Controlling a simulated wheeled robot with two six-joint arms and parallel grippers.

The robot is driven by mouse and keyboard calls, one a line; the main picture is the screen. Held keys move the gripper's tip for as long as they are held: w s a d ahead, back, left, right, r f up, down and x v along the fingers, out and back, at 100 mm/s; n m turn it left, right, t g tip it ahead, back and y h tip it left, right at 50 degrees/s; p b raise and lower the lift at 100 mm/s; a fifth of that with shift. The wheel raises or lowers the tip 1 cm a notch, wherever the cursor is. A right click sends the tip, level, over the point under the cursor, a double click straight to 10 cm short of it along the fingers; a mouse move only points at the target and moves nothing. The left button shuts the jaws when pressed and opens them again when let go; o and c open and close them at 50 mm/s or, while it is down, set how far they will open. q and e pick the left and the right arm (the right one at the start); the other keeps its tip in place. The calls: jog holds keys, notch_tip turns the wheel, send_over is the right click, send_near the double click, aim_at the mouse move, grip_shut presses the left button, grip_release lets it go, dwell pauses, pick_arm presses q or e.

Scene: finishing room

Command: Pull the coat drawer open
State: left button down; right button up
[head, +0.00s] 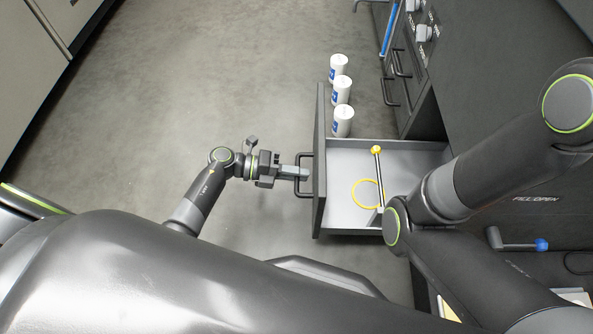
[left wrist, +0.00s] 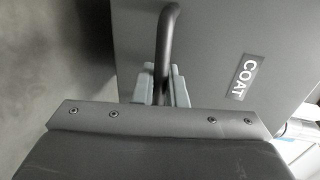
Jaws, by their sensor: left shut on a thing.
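The coat drawer (head: 345,148) stands pulled out from the dark cabinet, with its light grey inside showing. Its dark front panel (head: 319,150) faces left and carries a bar handle (head: 302,158). In the left wrist view the front (left wrist: 215,50) bears the label COAT, and the dark handle (left wrist: 165,40) runs between the fingers. My left gripper (head: 302,172) is shut on this handle; its pale fingers also show in the left wrist view (left wrist: 161,88). My right arm crosses the right side of the head view, hiding part of the drawer; its gripper is out of view.
A blue-tipped lever (head: 520,245) is at right. The floor (head: 200,90) left of the drawer is clear.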

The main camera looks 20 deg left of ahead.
pick_arm(q)
jog(key=shift+d, duration=0.25)
jog(key=shift+a, duration=0.15)
jog(key=c, duration=1.6)
grip_release()
jog(key=p+v, duration=0.1)
jog(key=v, duration=1.6)
jog(key=shift+s+a, duration=0.1)
jog(key=shift+a, duration=0.15)
